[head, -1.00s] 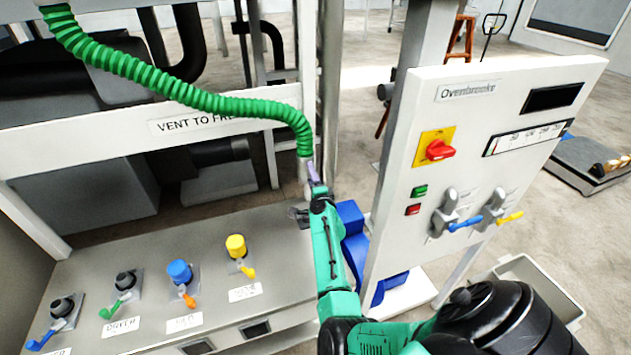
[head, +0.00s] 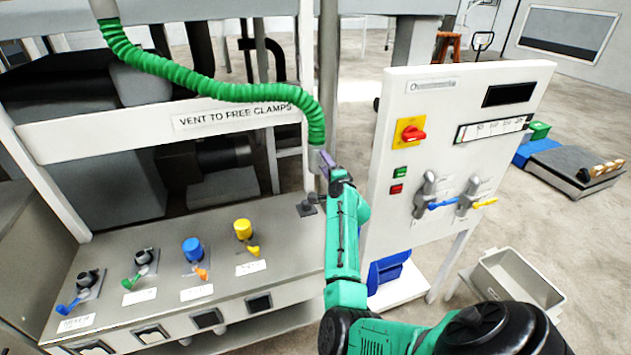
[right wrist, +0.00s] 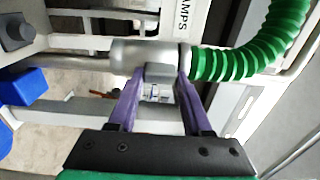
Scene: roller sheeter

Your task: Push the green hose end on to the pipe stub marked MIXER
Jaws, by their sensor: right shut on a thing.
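The green corrugated hose (head: 215,92) hangs in an arc from the upper left. Its grey end cuff (head: 317,160) points down, above the right end of the sloped panel. My right gripper (head: 326,170) is shut on this cuff. In the right wrist view its purple fingers (right wrist: 162,82) pinch a grey tab on the cuff (right wrist: 130,55). The leftmost pipe stub (head: 88,280), dark and uncapped with a blue lever, stands at the panel's left end. Its label (head: 75,323) seems to read MIXER but is small. The cuff is well apart from it. My left gripper is not in view.
Beside it stand a dark stub with a green lever (head: 145,257), a blue-capped stub (head: 192,250) and a yellow-capped stub (head: 243,229). A white beam (head: 150,133) crosses behind. The white control cabinet (head: 445,165) stands to the right.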

